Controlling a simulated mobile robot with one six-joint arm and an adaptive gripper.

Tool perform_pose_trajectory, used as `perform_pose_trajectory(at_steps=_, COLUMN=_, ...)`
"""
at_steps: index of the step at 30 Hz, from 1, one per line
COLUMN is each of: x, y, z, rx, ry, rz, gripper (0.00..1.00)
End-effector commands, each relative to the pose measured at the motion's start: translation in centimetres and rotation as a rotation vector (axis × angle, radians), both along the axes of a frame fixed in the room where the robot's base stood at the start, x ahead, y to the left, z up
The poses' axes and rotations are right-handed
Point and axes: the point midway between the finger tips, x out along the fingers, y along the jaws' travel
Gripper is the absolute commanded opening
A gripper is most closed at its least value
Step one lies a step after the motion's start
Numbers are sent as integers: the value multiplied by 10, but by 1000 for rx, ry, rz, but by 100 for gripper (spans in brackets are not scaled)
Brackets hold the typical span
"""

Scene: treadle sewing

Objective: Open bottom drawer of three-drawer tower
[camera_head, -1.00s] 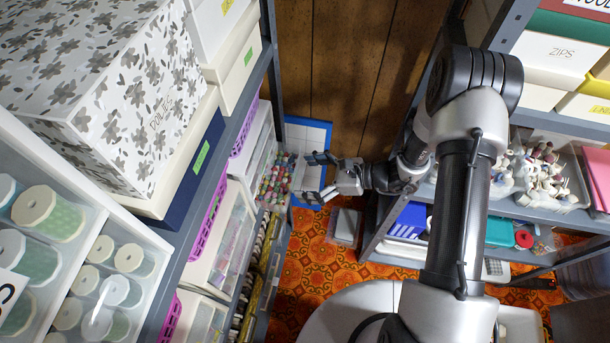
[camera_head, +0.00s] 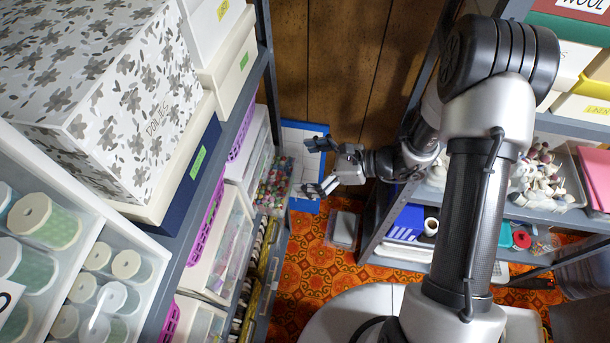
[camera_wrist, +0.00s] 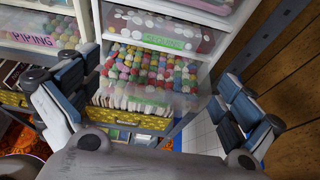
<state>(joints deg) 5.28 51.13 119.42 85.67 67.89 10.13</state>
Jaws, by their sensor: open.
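The white three-drawer tower (camera_head: 246,165) stands on the left shelving in the head view. Its bottom drawer (camera_head: 273,187), clear and filled with small coloured balls, sticks out towards my gripper; in the wrist view the drawer (camera_wrist: 150,98) shows its contents from above, below a drawer with a green label (camera_wrist: 168,42). My gripper (camera_head: 310,167) is open and empty, its fingers pointing left at the drawer. In the wrist view the fingers stand on either side of the drawer front, apparently without gripping it. The drawer's handle is not clear to me.
A purple basket (camera_head: 207,235) and other drawers stand nearer on the left shelving. A grey box (camera_head: 343,229) lies on the orange floor. A wood-panelled wall (camera_head: 335,70) closes the aisle behind.

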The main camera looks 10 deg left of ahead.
Motion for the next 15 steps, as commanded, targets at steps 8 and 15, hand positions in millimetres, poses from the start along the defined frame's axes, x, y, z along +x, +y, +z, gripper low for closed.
perform_pose_trajectory(at_steps=8, x=0, y=0, z=30, rx=0, ry=0, rz=1, gripper=100)
perform_pose_trajectory(at_steps=15, x=-1, y=0, z=31, rx=0, ry=1, rz=1, gripper=100)
